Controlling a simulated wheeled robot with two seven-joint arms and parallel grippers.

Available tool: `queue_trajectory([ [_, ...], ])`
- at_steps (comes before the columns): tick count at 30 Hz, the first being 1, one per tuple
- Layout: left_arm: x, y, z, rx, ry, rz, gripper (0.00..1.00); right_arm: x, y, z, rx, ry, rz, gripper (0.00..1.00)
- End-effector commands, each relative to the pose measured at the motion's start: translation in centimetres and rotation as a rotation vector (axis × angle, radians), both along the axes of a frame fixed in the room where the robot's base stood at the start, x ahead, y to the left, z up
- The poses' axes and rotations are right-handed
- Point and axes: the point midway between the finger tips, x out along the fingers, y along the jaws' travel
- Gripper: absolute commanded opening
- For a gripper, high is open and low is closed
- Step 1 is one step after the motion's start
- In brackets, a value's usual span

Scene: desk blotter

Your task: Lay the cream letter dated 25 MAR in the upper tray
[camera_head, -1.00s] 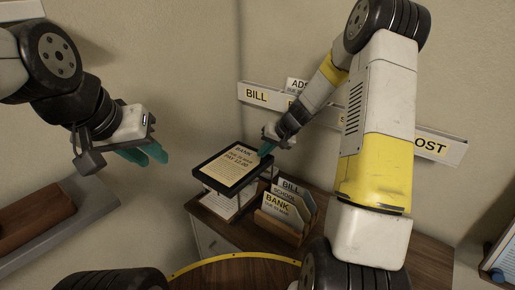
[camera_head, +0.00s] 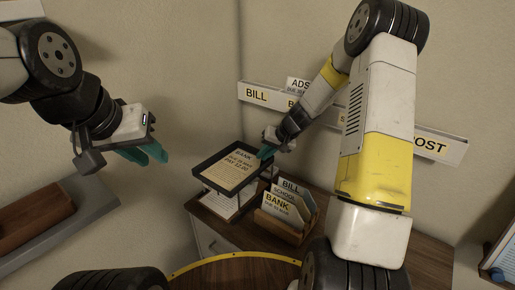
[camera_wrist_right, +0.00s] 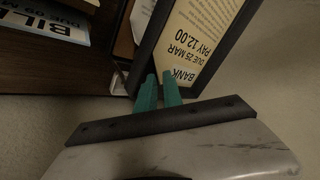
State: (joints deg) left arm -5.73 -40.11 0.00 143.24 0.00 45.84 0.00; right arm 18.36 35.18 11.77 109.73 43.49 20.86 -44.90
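The cream letter (camera_head: 230,170), headed BANK and reading 25 MAR, lies face up inside the black upper tray (camera_head: 196,169). In the right wrist view, the letter (camera_wrist_right: 200,35) shows within the dark tray rim (camera_wrist_right: 219,68). My right gripper (camera_head: 266,152) is at the tray's right edge. In its wrist view, the two teal fingertips (camera_wrist_right: 158,78) stand slightly apart with nothing visible between them, close to the letter's BANK end. My left gripper (camera_head: 150,154) is open and empty, up at the left, away from the tray.
Below the upper tray is a lower tray with papers (camera_head: 222,205). A wooden sorter (camera_head: 283,228) with BILL, SCHOOL and BANK envelopes stands right of the trays. A labelled wall rail (camera_head: 258,94) runs behind my right arm. A grey shelf (camera_head: 75,220) is at left.

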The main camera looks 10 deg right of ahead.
Motion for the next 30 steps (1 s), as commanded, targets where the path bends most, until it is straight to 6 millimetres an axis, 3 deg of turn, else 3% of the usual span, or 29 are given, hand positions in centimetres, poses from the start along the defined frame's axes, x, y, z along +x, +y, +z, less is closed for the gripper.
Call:
queue_trajectory([
  [12, 0.0, 0.0, 0.0, 0.0, 0.0, 0.0, 0.27, -3.2, -3.7, 6.9, -0.002, -0.003, -0.003, 0.11],
  [23, 0.0, 0.0, 0.0, 0.0, 0.0, 0.0, 0.27, -5.0, -4.7, 10.5, -0.011, -0.005, 0.009, 0.11],
  [26, 0.0, 0.0, 0.0, 0.0, 0.0, 0.0, 0.27, -6.7, -3.7, 12.8, -0.04, -0.015, 0.03, 0.11],
  [30, 0.0, 0.0, 0.0, 0.0, 0.0, 0.0, 0.27, -11.8, -1.6, 17.9, -0.111, -0.039, 0.07, 0.11],
])
